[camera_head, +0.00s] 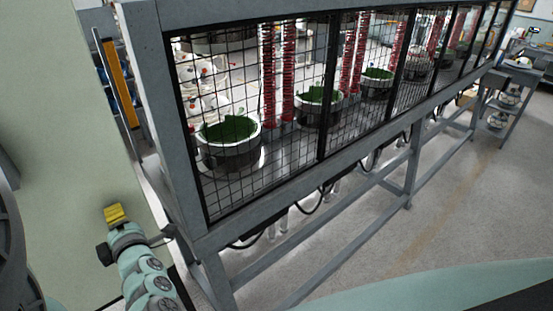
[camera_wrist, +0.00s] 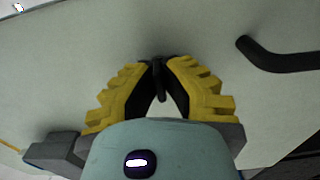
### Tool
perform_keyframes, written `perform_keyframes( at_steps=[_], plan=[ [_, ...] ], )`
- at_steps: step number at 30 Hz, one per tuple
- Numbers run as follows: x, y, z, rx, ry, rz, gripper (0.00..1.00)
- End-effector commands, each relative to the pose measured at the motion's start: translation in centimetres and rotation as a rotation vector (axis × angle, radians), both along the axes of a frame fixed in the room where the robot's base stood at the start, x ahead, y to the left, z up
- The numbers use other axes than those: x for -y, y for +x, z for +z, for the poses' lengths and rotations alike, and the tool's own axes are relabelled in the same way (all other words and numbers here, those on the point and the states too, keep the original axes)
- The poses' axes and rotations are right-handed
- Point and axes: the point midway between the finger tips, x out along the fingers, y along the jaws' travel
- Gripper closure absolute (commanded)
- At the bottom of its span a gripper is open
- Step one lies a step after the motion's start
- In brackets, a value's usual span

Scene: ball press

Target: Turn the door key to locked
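The dark door key (camera_wrist: 160,88) sticks out of the pale green-grey door (camera_wrist: 70,55) in the wrist view. My gripper (camera_wrist: 158,66) has yellow ribbed fingers with black inner pads. Its fingertips come together around the key and look shut on it. The key's slim dark stem shows between the pads; its base at the lock is mostly hidden by the fingertips. A black bent door handle (camera_wrist: 282,56) lies to the right, apart from the fingers. In the head view my gripper (camera_head: 117,214) is at the lower left against the pale door, and the key cannot be made out.
A grey-framed press machine (camera_head: 180,190) with black mesh panels stands right of my gripper in the head view. White round bowls (camera_head: 230,155) with green contents sit behind the mesh. Open floor (camera_head: 420,215) lies in front of the machine.

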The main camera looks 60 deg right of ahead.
Motion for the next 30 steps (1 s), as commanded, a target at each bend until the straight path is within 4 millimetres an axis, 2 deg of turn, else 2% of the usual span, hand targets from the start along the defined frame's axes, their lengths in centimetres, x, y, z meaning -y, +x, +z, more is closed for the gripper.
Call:
perform_keyframes(
  at_steps=[14, 23, 30],
  plan=[
    [-0.25, 0.09, -0.76, 0.038, 0.121, 0.008, 1.00],
    [-0.20, 0.08, -0.56, 0.089, 0.313, 0.005, 1.00],
    [-0.06, 0.03, -0.13, 0.152, 0.536, 0.000, 1.00]
  ],
)
